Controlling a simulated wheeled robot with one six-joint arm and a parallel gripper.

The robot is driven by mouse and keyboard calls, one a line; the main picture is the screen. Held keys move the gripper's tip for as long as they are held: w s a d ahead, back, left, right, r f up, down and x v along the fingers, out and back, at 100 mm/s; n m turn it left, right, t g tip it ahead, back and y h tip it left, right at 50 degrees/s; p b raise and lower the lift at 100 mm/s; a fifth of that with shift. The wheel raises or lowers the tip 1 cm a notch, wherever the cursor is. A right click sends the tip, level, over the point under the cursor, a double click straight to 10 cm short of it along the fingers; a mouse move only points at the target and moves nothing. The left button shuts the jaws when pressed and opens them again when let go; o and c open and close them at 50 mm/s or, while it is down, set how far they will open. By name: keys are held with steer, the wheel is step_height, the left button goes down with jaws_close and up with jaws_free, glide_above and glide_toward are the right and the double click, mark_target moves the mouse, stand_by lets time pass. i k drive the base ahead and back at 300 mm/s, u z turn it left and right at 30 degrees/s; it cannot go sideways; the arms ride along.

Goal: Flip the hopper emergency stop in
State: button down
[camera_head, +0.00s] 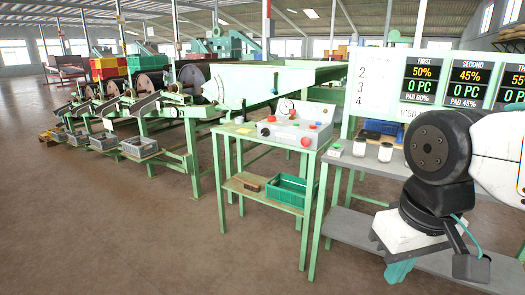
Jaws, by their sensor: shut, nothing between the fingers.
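A grey control console (296,124) stands on a green-framed table in the middle of the view. A round red button (305,142) is at its front right, and smaller red knobs (271,118) are at its left and top. I cannot read any labels, so I cannot tell which one is the hopper emergency stop, or whether it is in or out. My gripper (399,272) hangs at the lower right with teal fingers pointing down, partly hidden by the white wrist block. It is shut and empty, to the right of the console and apart from it.
A bench (360,168) with two jars and a small green-button box stands right of the console table. A green crate (286,191) sits on the table's lower shelf. Drum sorters with grey bins line the left. The floor in front is clear.

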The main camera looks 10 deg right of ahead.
mark_target(305, 142)
steer(key=z, duration=0.4)
steer(key=i, duration=1.35)
steer(key=z, duration=0.4)
